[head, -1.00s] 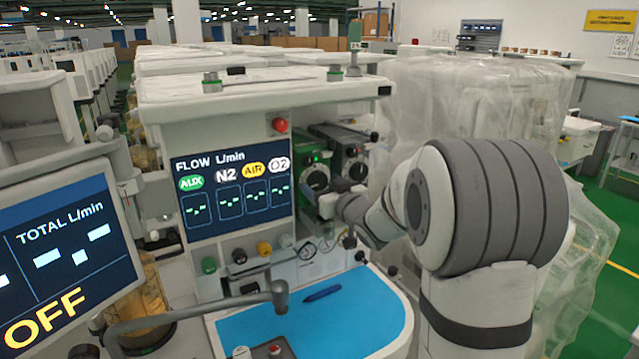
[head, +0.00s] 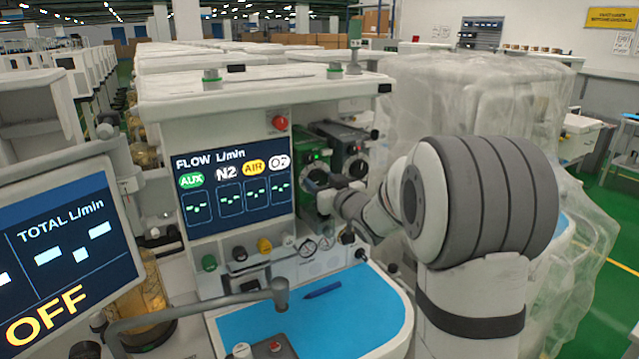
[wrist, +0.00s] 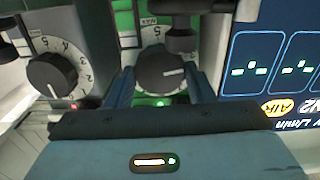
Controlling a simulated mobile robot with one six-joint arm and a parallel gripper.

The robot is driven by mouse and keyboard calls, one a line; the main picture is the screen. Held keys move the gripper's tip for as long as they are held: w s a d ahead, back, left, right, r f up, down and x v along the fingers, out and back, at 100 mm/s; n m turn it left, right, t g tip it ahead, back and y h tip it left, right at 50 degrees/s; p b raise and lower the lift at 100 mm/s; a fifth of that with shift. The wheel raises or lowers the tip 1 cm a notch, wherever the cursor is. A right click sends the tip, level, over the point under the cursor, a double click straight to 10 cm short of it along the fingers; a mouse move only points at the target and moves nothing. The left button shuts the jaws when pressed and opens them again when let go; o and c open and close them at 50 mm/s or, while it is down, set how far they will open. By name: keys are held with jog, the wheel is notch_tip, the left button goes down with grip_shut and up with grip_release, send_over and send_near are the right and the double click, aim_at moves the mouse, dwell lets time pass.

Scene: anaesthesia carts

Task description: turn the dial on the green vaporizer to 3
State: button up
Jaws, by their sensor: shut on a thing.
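The green vaporizer (head: 313,152) is mounted on the front of the anaesthesia machine, right of the flow screen. Its round dark dial (wrist: 160,72) shows in the wrist view, with a white pointer line towards the right of that picture. The dial also shows in the head view (head: 316,175), partly covered by my wrist. My gripper (wrist: 160,88) is shut on the dial, one blue finger on each side. Part of the white number scale shows above the dial; I cannot tell which number the pointer is at.
A second, dark grey vaporizer (head: 349,148) with its own dial (wrist: 53,76) stands close beside the green one. The flow screen (head: 236,185) is on the other side. A blue work surface (head: 365,305) with a pen (head: 322,290) lies below.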

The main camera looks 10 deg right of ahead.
jog(key=shift+f+b, duration=0.2)
jog(key=shift+b, duration=0.4)
jog(key=shift+n+b, duration=0.4)
jog(key=shift+b, duration=0.1)
jog(key=shift+n+b, duration=0.3)
jog(key=shift+b, duration=0.3)
jog(key=shift+r, duration=0.15)
jog(key=o, duration=1)
jog(key=shift+c, duration=0.2)
jog(key=shift+s, duration=0.15)
